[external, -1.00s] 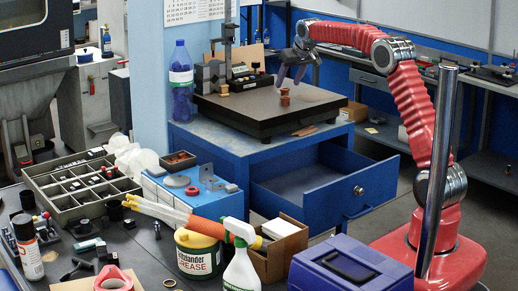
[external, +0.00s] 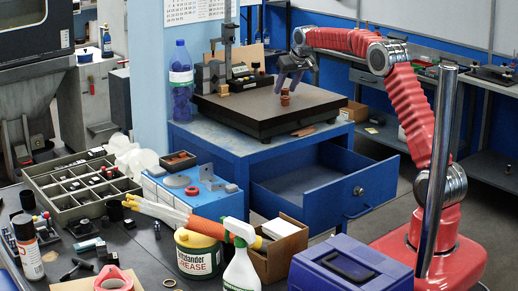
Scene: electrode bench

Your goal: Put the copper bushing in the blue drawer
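The blue drawer (external: 352,192) is pulled out from the blue bench below the plate. The part of its inside that shows is empty.
A height gauge (external: 222,70) and small blocks stand at the plate's back left. A blue bottle (external: 181,85) is at the bench's left. A metal post (external: 440,170) stands in front of my arm.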

